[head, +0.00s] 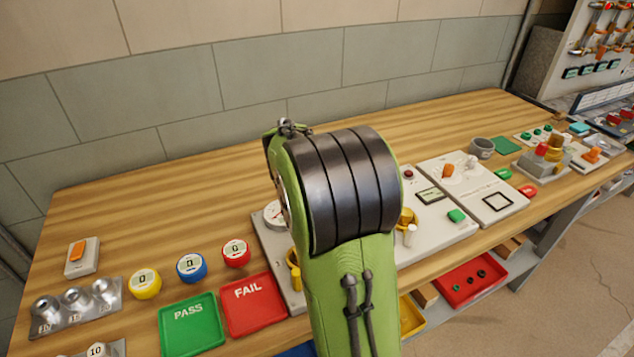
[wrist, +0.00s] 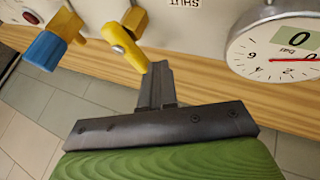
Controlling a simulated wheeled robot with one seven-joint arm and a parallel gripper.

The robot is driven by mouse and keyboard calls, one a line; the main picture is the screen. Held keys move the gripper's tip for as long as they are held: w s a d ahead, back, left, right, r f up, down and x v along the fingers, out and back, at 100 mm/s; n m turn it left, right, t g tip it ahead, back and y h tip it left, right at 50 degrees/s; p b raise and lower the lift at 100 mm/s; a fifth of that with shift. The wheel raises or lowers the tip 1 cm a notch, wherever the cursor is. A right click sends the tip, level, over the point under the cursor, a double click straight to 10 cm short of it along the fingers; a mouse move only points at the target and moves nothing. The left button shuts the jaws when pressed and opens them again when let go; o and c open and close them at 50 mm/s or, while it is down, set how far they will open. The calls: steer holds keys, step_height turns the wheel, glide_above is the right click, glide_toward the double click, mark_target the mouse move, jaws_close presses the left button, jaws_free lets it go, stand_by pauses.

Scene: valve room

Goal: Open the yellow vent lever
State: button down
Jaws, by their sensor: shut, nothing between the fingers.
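The yellow lever (wrist: 124,46) sticks out from a pale panel in the wrist view, beside an upside-down SHUT label (wrist: 184,3). My gripper (wrist: 158,68) is shut and empty. Its fingertips are close to the lever's free end, on its right side in the picture; I cannot tell whether they touch. In the head view my green arm covers much of the panel, and my fingers are hidden. A yellow fitting (head: 293,268) shows left of the arm there; I cannot tell if it is the same lever.
A yellow fitting with a blue handle (wrist: 47,50) sits left of the lever. A round gauge (wrist: 275,50) marked bar stands at the right. Green PASS (head: 190,325) and red FAIL (head: 252,303) trays lie left of the panel. The bench's back strip (head: 150,205) is clear.

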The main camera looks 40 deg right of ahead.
steer(key=shift+w+d+m+g, duration=0.25)
steer(key=shift+m+g, duration=0.15)
steer(key=shift+m, duration=0.3)
steer(key=shift+d+p, duration=0.25)
steer(key=shift+p, duration=0.15)
steer(key=shift+w, duration=0.15)
